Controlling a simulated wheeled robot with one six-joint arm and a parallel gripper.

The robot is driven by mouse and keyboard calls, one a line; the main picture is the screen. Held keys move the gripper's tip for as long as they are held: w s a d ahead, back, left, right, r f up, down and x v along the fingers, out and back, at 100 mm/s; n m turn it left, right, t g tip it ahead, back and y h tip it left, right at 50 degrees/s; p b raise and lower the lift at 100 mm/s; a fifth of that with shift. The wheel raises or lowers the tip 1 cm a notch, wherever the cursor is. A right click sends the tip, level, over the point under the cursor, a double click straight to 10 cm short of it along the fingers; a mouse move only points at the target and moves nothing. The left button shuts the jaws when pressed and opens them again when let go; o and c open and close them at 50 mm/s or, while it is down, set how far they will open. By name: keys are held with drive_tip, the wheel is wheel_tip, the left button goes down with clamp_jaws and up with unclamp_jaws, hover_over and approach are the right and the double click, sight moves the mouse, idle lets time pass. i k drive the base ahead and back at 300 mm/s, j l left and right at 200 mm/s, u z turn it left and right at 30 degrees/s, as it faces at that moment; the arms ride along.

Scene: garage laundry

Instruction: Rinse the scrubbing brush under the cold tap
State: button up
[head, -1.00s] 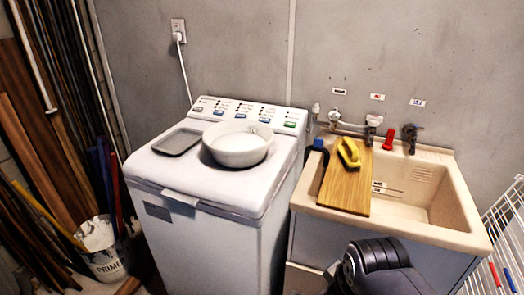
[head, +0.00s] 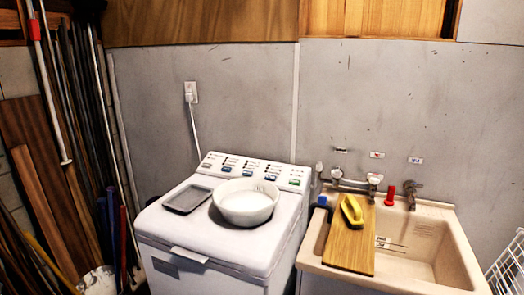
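A yellow, handled object that looks like the scrubbing brush (head: 352,211) lies on a wooden board (head: 346,252) set across the left part of the beige sink (head: 450,240). Several taps are on the wall behind the sink. The right tap (head: 411,190) is dark and sits below a blue-marked label (head: 415,160), which suggests cold. The middle tap (head: 374,184) sits below a red-marked label (head: 377,155). Whether water runs cannot be told; no stream shows. My gripper is not in view.
A small red object (head: 390,195) stands on the sink's back ledge between the taps. A blue object (head: 322,201) is at the left rim. Left of the sink, a washing machine (head: 175,228) bears a white bowl (head: 245,205) and grey tray (head: 187,199). A wire rack (head: 508,268) stands at right.

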sight(414, 185)
drive_tip(key=i+z, duration=0.25)
drive_tip(key=i, duration=0.7)
